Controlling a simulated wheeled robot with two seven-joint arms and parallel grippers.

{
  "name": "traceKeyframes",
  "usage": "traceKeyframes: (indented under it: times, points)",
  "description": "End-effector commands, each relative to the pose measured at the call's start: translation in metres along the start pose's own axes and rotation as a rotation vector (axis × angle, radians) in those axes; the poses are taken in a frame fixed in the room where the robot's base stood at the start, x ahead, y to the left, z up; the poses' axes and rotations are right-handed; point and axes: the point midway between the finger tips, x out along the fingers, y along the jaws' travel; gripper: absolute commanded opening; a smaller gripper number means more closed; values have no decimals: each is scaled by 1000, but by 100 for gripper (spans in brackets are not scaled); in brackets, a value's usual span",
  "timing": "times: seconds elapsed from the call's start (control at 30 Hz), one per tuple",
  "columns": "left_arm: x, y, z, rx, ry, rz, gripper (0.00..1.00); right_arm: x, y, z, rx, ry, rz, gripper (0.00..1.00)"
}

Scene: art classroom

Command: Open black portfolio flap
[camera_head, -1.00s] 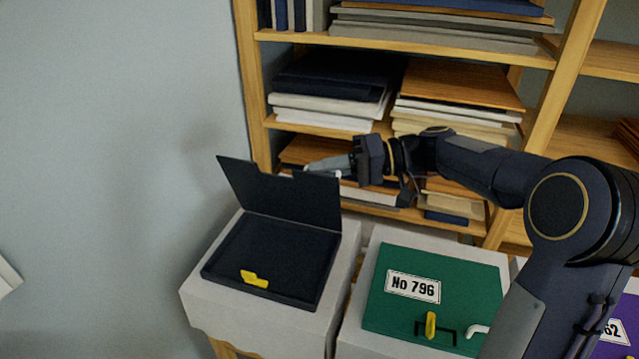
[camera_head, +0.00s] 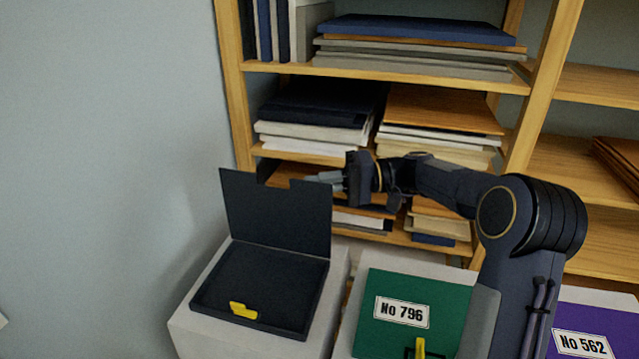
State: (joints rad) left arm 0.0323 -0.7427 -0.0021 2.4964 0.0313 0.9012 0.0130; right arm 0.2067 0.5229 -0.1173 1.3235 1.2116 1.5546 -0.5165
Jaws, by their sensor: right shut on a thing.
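The black portfolio (camera_head: 262,285) lies on a pale block at the lower left, with a yellow clasp (camera_head: 243,311) at its front edge. Its flap (camera_head: 275,220) stands raised, close to upright, with a notch in its top edge. My right gripper (camera_head: 318,178) is at the top right corner of the flap, shut on its edge. The far side of the grip is partly hidden. My left gripper is not in view.
A green portfolio (camera_head: 385,335) labelled No 796 lies on the block to the right. A purple portfolio (camera_head: 590,318) labelled No 562 is farther right, partly behind my arm. A wooden shelf (camera_head: 425,75) with stacked boards stands behind. A bare wall is on the left.

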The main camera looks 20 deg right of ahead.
Motion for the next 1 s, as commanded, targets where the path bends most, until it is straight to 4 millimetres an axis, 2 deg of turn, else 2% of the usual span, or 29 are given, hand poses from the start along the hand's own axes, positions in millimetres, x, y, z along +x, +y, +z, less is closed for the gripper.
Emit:
traceKeyframes:
  times: [0.07,0.1,0.27,0.57,1.0]
  points:
    - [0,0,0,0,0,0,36,0,2,0,3,0,5,0]
    - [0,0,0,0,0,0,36,0,2,0,3,0,5,12]
    - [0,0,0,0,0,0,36,0,1,0,2,0,3,31]
    - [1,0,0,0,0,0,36,-3,1,0,0,1,2,31]
    - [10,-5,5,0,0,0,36,-68,2,0,0,3,2,31]
